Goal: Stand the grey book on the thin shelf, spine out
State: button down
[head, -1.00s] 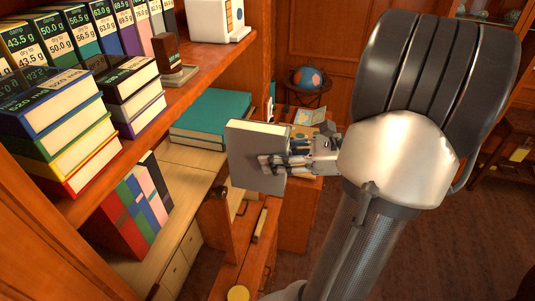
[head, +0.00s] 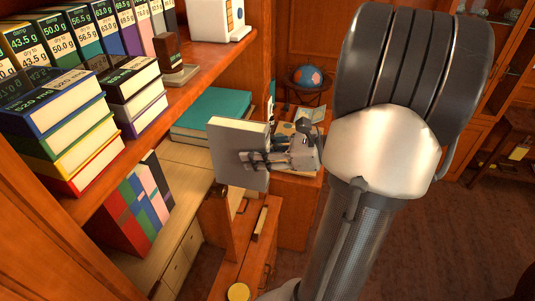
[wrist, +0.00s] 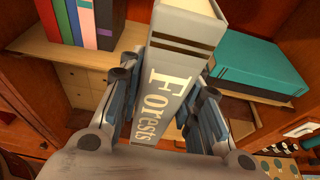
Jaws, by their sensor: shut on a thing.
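The grey book (head: 238,140) is held upright in the air by my gripper (head: 256,160), in front of the bookcase. In the wrist view the grey book (wrist: 172,85) shows its spine with the word "Forests" and dark bands toward the camera. My gripper (wrist: 163,118) is shut on it, one finger on each side. The thin shelf (head: 178,155) is the pale lower board behind the book; I take it to be the task's shelf. Coloured books (head: 135,208) stand on it at the left, also seen in the wrist view (wrist: 82,22). A teal book (head: 213,113) lies flat at the right.
The upper shelf (head: 195,75) carries stacked books (head: 65,130), labelled binders and a white box (head: 215,18). Between the standing books and the teal book the pale board has bare room. A globe (head: 307,79) stands behind.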

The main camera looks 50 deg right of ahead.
jog(key=w+a, duration=0.3)
jog(key=w, duration=0.4)
jog(key=w+a+b, duration=0.1)
jog(key=w+a, duration=0.2)
jog(key=w, duration=0.5)
jog(key=shift+w+a+f, duration=0.15)
jog(key=shift+a+f, duration=0.05)
jog(key=shift+f, duration=0.1)
dwell(0.4)
jog(key=shift+f+b, duration=0.55)
jog(key=shift+b, duration=0.1)
jog(key=c, duration=1.1)
grip_release()
jog(key=shift+f, duration=0.1)
